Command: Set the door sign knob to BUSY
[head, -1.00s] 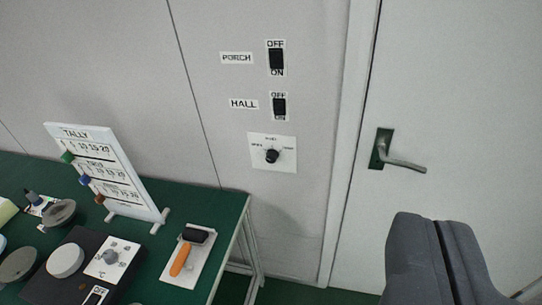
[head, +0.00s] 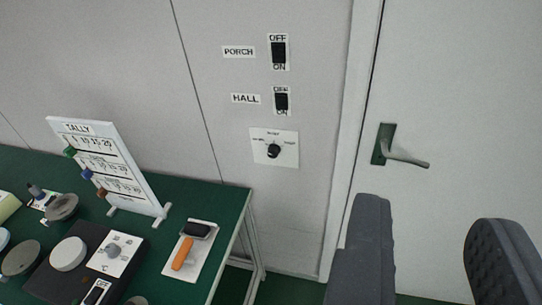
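The door sign knob (head: 274,151) is a small black dial on a white plate (head: 291,160) on the grey wall, below two switches. Three small labels sit around the dial, at left, top and right; they are too small to read surely, and I cannot tell where the knob points. My gripper (head: 428,245) is at the lower right, its two dark grey fingers spread wide with nothing between them. In the picture it is right of the knob, in front of the door, and apart from it.
PORCH (head: 279,52) and HALL (head: 282,101) switches are above the plate. A door (head: 460,70) with a lever handle (head: 405,157) is on the right.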

